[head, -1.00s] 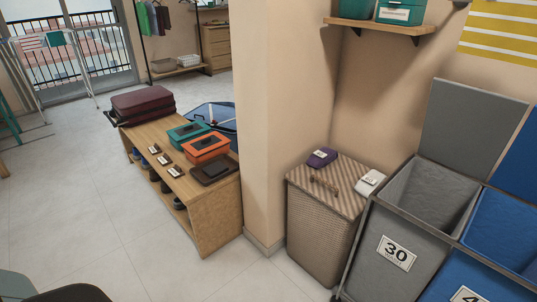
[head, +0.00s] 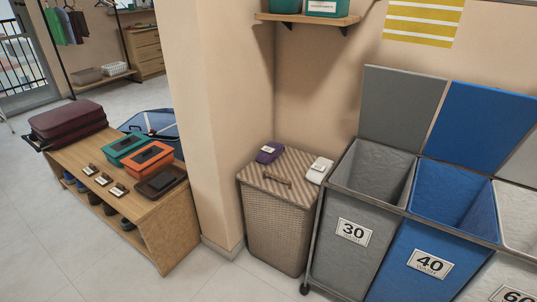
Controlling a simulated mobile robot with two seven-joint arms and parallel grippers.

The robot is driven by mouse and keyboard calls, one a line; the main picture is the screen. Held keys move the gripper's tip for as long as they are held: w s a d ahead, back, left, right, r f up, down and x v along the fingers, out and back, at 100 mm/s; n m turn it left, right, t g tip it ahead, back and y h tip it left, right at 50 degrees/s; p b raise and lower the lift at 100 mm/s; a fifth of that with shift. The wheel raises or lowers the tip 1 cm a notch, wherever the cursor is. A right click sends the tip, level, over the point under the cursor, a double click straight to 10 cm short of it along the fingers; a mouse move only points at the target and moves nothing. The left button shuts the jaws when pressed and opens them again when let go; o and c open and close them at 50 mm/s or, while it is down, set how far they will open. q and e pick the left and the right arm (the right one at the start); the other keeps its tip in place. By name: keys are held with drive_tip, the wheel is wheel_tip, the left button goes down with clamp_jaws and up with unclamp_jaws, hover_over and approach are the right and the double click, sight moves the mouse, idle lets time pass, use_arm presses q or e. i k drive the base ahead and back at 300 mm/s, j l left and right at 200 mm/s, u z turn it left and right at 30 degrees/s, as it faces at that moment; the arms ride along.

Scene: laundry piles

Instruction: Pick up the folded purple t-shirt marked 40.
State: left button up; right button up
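A small folded purple t-shirt (head: 269,152) with a white label lies on the back left of the lid of a woven hamper (head: 277,225). The label is too small to read. A folded white item (head: 319,170) with a label lies on the lid's right side, apart from the purple one. The lid's handle is in front of and between them. Neither of my grippers is in view.
Open laundry bins stand right of the hamper: grey marked 30 (head: 354,232), blue marked 40 (head: 430,262) and a pale one marked 60 (head: 510,292). A wall corner (head: 205,120) separates the hamper from a wooden bench (head: 160,225) with boxes. Floor in front is clear.

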sight(267, 153)
drive_tip(key=i+l+z, duration=0.2)
drive_tip(key=i, duration=0.5)
drive_tip(key=i+l+z, duration=0.1)
drive_tip(key=i+z, duration=0.15)
drive_tip(key=i, duration=0.4)
